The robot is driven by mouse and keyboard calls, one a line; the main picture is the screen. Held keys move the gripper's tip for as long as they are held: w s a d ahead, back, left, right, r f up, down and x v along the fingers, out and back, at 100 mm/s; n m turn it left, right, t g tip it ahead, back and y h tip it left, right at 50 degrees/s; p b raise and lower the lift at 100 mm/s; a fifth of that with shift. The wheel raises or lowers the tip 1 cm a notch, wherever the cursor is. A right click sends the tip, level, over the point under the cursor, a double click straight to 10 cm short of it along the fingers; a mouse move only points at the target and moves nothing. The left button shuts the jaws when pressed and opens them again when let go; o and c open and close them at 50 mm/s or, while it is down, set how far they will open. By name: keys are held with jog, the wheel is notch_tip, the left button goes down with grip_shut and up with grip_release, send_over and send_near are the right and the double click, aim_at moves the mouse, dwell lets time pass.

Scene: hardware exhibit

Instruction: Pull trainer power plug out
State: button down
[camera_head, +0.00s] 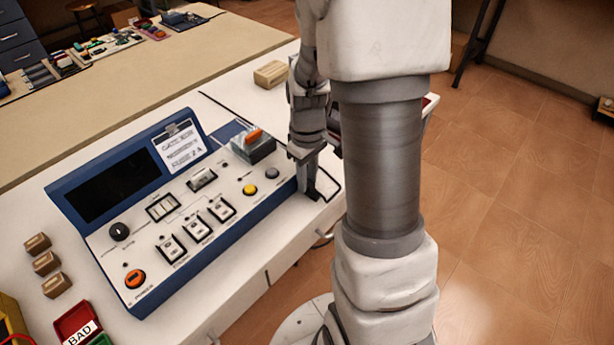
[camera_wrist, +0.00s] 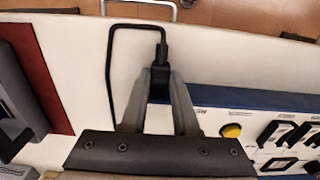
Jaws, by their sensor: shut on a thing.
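The trainer (camera_head: 190,215) is a blue console with a white sloped panel of switches and knobs on the white bench. Its black power plug (camera_wrist: 160,82) is at the trainer's edge, with a black cord (camera_wrist: 109,70) bent in a loop over the bench top. My gripper (camera_wrist: 160,88) is shut on the plug, one finger on each side. In the head view my gripper (camera_head: 309,190) reaches down at the trainer's right end, and my arm hides part of that area. I cannot tell whether the plug is still seated in its socket.
A BAD-labelled red bin (camera_head: 78,322) and several small tan blocks (camera_head: 46,262) are left of the trainer. A beige block (camera_head: 270,73) lies behind it. A dark red thing (camera_wrist: 35,65) is at the left in the wrist view. Bare bench surrounds the cord.

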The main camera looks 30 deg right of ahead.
jog(key=shift+s+d, duration=0.2)
jog(key=shift+s, duration=0.35)
jog(key=shift+s+d, duration=0.2)
jog(key=shift+s, duration=0.35)
jog(key=c, duration=0.6)
grip_release()
jog(key=shift+c, duration=0.2)
notch_tip(320, 180, up, 17)
jog(key=p, duration=0.4)
jog(key=shift+r, duration=0.2)
jog(key=s+a+r+m+t+p, duration=0.4)
jog(key=s+a+r+t+p, duration=0.1)
jog(key=s+a+r, duration=0.6)
notch_tip(320, 180, up, 3)
jog(key=shift+f+t+p, duration=0.1)
jog(key=shift+t+p, duration=0.2)
jog(key=shift+p, duration=0.25)
